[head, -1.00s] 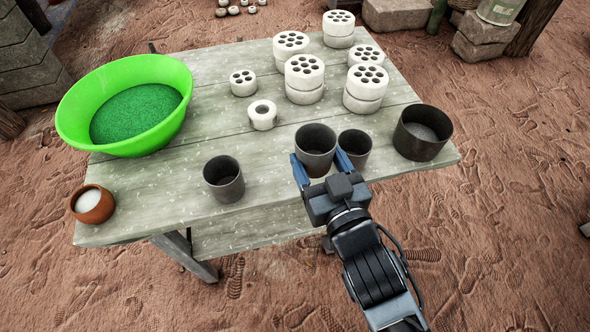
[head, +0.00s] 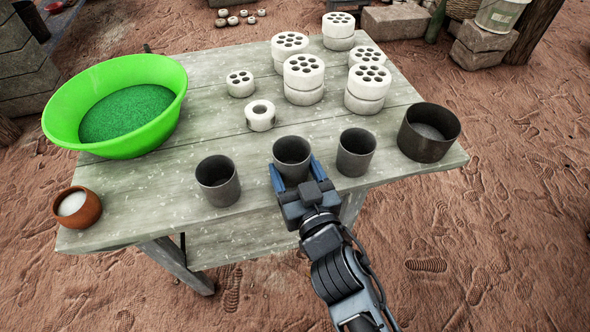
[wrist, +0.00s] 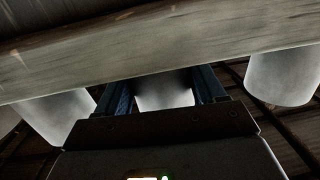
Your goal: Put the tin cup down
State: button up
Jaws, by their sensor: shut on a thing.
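Three dark grey tin cups are near the front edge of the wooden table (head: 150,190). My gripper (head: 292,172) is shut on the middle cup (head: 291,152), with its blue fingers on either side of it. The held cup is upright, between the left cup (head: 218,182) and the right cup (head: 356,153), with a gap on each side. In the wrist view, the held cup (wrist: 165,92) shows between the fingers. Its base is hidden, so I cannot tell whether it touches the tabletop.
A wide dark pot (head: 428,134) stands at the table's right end. A green basin (head: 60,117) and a small clay bowl (head: 88,213) are on the left. White perforated blocks (head: 303,75) and a white ring (head: 260,118) stand behind. Bare tabletop lies left of the cups.

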jog(key=shift+f, duration=0.2)
jog(key=o, duration=1.1)
jog(key=shift+r, duration=0.1)
jog(key=shift+r, duration=0.25)
jog(key=v, duration=1.2)
jog(key=shift+f+b, duration=0.2)
jog(key=shift+b, duration=0.1)
